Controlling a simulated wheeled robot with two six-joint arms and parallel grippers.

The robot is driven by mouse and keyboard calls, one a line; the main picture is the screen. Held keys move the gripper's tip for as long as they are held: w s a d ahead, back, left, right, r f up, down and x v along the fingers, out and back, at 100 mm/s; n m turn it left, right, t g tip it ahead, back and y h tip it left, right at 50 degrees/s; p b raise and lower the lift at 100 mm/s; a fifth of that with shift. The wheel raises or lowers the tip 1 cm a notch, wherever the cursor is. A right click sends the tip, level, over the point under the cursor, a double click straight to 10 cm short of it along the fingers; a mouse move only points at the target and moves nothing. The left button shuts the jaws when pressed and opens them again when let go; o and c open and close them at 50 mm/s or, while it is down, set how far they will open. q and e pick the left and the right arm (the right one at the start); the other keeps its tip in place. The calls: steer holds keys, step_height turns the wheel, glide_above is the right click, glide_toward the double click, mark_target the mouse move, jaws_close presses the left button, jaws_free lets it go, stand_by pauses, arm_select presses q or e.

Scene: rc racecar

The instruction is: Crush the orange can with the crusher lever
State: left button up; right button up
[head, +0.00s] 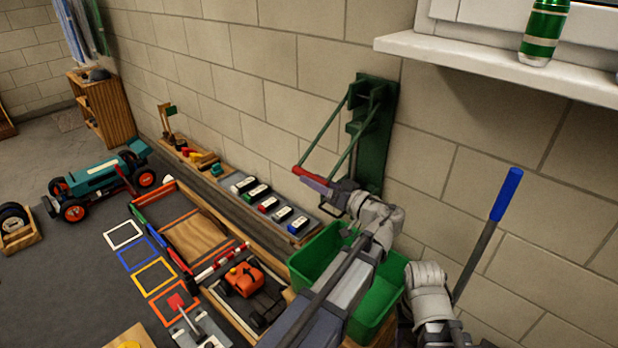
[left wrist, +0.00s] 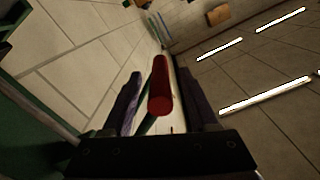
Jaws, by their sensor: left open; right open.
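The green can crusher (head: 378,125) is mounted on the wall. Its two green lever arms slope down left to a red handle (head: 303,172). My left gripper (head: 318,184) is at the handle. In the left wrist view the red handle (left wrist: 159,92) lies between the two open fingers, and I cannot tell whether they touch it. I cannot make out an orange can; the crusher's lower part is partly hidden by my left arm. My right arm shows at the lower right, but its fingers are not visible.
A green bin (head: 318,250) stands below the crusher, partly behind my left arm. A windowsill (head: 500,66) with a green can (head: 543,32) juts out at upper right. A blue-handled rod (head: 507,194) leans at right. An orange toy vehicle (head: 245,279) sits left of the bin.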

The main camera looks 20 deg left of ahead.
arm_select(q)
steer(key=shift+x, duration=1.3)
jaws_close()
stand_by(0.5)
